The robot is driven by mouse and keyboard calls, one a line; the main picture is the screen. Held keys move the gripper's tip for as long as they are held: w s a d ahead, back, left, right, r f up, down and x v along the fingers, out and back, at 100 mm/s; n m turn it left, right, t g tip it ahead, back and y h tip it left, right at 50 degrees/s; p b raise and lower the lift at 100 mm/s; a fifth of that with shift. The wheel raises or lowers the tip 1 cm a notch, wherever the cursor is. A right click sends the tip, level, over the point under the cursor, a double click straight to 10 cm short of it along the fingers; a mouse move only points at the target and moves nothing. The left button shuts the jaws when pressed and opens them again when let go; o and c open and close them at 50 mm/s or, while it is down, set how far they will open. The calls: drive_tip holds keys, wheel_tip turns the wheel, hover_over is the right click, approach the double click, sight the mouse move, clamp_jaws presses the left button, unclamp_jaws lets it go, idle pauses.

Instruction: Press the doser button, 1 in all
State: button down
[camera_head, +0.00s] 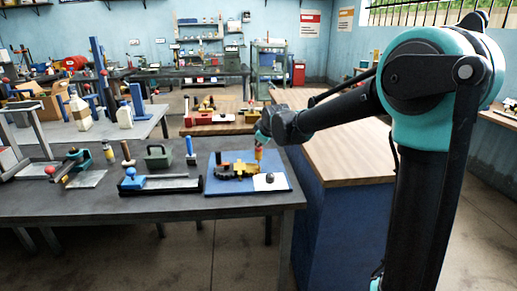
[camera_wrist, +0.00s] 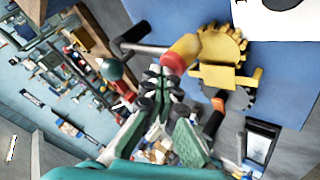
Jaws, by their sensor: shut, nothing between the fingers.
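A blue board (camera_head: 222,184) lies at the right end of the dark workbench. A white plate (camera_head: 263,186) on it carries a dark round knob (camera_head: 270,178), which may be the doser button. The plate shows at the top right edge of the wrist view (camera_wrist: 250,22), with the dark knob (camera_wrist: 284,3) cut off by the frame. My gripper (camera_wrist: 165,80) is shut and empty. Its tips are close to a red and yellow cylinder (camera_wrist: 182,52); I cannot tell whether they touch. In the head view my gripper (camera_head: 263,138) is above the board, its fingers hard to make out.
A yellow toothed part (camera_wrist: 222,75) is on the board beside the cylinder. Left of the board are a blue-knobbed fixture (camera_head: 160,184), a green block (camera_head: 158,155) and upright handles. A wood-topped blue cabinet (camera_head: 340,210) stands right of the bench.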

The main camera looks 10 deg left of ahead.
sight(259, 149)
idle(0.6)
drive_tip(key=shift+r, duration=0.8)
drive_tip(key=shift+r, duration=2.55)
